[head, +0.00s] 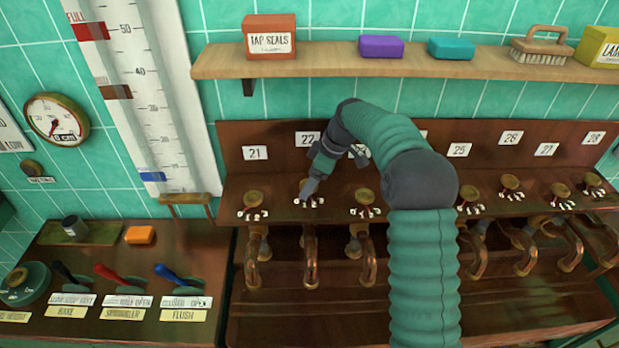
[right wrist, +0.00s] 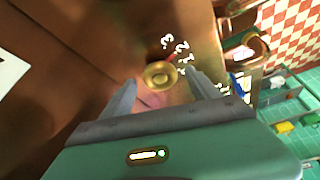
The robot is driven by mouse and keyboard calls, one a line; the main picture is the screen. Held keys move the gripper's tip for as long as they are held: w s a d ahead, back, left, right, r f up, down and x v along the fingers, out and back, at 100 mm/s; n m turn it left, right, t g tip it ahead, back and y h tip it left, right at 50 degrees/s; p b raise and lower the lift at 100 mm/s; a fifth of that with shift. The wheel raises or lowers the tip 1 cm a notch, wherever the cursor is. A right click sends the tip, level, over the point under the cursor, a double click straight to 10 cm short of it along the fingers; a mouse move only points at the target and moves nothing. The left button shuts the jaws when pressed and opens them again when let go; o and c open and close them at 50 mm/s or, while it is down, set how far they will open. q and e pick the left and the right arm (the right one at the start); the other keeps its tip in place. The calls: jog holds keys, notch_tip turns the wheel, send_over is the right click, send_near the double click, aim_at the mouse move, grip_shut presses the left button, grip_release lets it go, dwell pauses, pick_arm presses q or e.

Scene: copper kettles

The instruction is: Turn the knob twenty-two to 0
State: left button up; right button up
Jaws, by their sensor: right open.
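Knob twenty-two is a round brass knob (head: 307,187) below the white 22 plate (head: 306,139) on the brown wooden panel. In the head view my right gripper (head: 312,190) is at this knob and partly covers it. In the right wrist view a brass knob (right wrist: 160,75) sits between my two spread fingertips (right wrist: 161,79), with a gap visible on both sides. White numerals (right wrist: 180,46) curve around one side of it. A small red mark by the knob seems to point towards the 2 and 3. My left gripper is not in view.
Similar knobs stand close on either side, under 21 (head: 253,199) and to the right (head: 365,197). Copper taps (head: 310,258) hang below the panel. A shelf (head: 390,60) with boxes and a brush runs above. Coloured levers (head: 120,276) stand on the left counter.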

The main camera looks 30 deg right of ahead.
jog(key=shift+s+d+f, duration=0.15)
jog(key=shift+s+d, duration=0.1)
jog(key=shift+d, duration=0.2)
jog(key=shift+w+a, duration=0.3)
jog(key=shift+a, duration=0.15)
jog(key=c, duration=0.5)
jog(key=shift+a, duration=0.3)
jog(key=c, duration=0.5)
jog(key=shift+d, duration=0.15)
jog(key=c, duration=0.4)
jog(key=shift+o, duration=0.2)
jog(key=shift+d, duration=0.2)
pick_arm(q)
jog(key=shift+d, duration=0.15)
